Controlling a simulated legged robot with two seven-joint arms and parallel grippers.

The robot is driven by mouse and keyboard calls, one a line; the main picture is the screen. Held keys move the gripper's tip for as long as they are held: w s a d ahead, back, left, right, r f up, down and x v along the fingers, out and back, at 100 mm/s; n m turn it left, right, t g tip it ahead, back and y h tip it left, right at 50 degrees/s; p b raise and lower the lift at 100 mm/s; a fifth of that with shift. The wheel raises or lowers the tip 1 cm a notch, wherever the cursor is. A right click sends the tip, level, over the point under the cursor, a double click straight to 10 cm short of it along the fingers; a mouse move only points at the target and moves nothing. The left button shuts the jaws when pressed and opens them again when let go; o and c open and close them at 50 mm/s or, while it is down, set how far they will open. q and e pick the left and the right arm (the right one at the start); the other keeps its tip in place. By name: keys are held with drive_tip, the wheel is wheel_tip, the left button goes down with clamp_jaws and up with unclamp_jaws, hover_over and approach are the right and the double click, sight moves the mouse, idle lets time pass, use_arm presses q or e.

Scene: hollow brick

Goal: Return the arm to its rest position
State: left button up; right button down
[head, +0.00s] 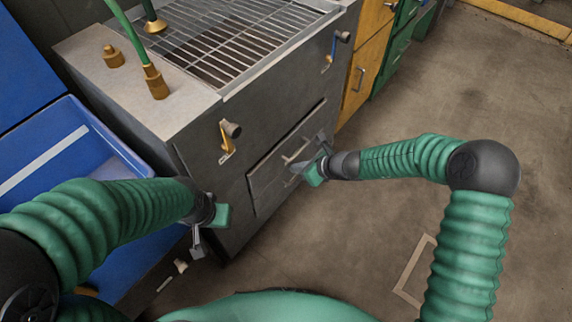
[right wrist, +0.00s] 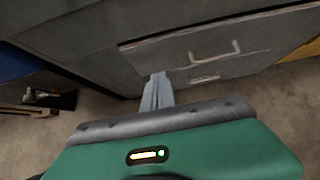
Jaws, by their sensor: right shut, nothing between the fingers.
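My right arm comes in from the right in the head view, and its gripper (head: 314,166) is in front of the grey cabinet's drawers, close to the drawer handles. In the right wrist view the right gripper's fingers (right wrist: 157,92) are together with nothing between them. My left arm comes in from the left, and its gripper (head: 208,226) hangs beside the cabinet's front left corner. The left fingers are too small and partly hidden, so their opening cannot be made out.
The grey cabinet (head: 215,150) has a metal grate (head: 235,45) on top and a drawer (head: 285,165) in front, also in the right wrist view (right wrist: 200,60). A blue bin (head: 120,150) stands at left. Floor (head: 370,235) is open at right.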

drive_tip(key=s+d+r+n+g+h, duration=0.1)
drive_tip(key=s+d+r+n+h, duration=0.3)
drive_tip(key=s+d+n, duration=0.7)
drive_tip(key=s+d+r+n+g+h, duration=0.1)
drive_tip(key=s+d+r+n+h, duration=0.3)
drive_tip(key=s+d+n, duration=0.6)
wheel_tip(320, 180, up, 28)
drive_tip(key=s+n+p, duration=0.2)
drive_tip(key=n+p, duration=0.1)
drive_tip(key=p, duration=2.4)
drive_tip(key=shift+a+n, duration=0.25)
drive_tip(key=shift+n, duration=0.15)
drive_tip(key=shift+s+f, duration=0.1)
